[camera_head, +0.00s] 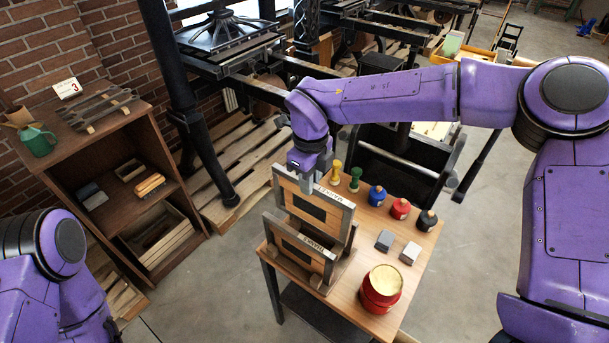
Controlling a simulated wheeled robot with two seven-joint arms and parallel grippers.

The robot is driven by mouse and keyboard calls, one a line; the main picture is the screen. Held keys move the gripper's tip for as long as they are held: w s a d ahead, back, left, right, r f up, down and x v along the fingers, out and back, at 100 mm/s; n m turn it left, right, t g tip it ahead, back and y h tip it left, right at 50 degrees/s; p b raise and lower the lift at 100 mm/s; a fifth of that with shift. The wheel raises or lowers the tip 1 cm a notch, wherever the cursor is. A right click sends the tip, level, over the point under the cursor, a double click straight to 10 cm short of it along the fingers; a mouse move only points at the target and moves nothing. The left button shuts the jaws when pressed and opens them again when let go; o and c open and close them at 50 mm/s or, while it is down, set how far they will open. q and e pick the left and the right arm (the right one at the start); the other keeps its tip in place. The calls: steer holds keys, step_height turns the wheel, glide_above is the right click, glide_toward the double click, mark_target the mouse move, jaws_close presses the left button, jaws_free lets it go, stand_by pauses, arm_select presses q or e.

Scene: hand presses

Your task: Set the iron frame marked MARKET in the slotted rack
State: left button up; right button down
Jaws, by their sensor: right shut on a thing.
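My right gripper (308,178) is shut on the top bar of an upright iron frame (285,190) with a wooden filling and a dark centre plate. Its small lettering appears to read MARKET. A second, similar frame (308,258) stands upright in front of it, with lettering that looks like THAMES. The near frame hides the lower part of the held one, so I cannot tell whether that one is seated or lifted. A wooden holder (345,270) shows at their right foot; it may be the slotted rack, but its slots are hidden. My left gripper is out of view.
The small wooden table (412,263) also bears several ink bottles (400,209), two stamps with handles (355,179), two small blocks (385,240) and a red pot (381,290). A shelf unit (150,205) with a slatted piece (95,110) on top stands left. Presses stand behind.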

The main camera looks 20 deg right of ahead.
mark_target(308, 212)
steer(key=shift+s+f, duration=0.2)
steer(key=shift+f, duration=0.45)
steer(key=shift+w+f+b, duration=0.1)
steer(key=shift+f+b, duration=0.75)
steer(key=shift+b, duration=0.05)
step_height(308, 212, down, 5)
steer(key=b, duration=0.4)
steer(key=shift+r+b, duration=0.2)
steer(key=shift+b, duration=0.1)
steer(key=shift+a+r+p, duration=0.1)
steer(key=shift+p, duration=0.5)
steer(key=shift+f, duration=0.2)
steer(key=shift+f+b, duration=0.65)
steer(key=shift+f, duration=0.4)
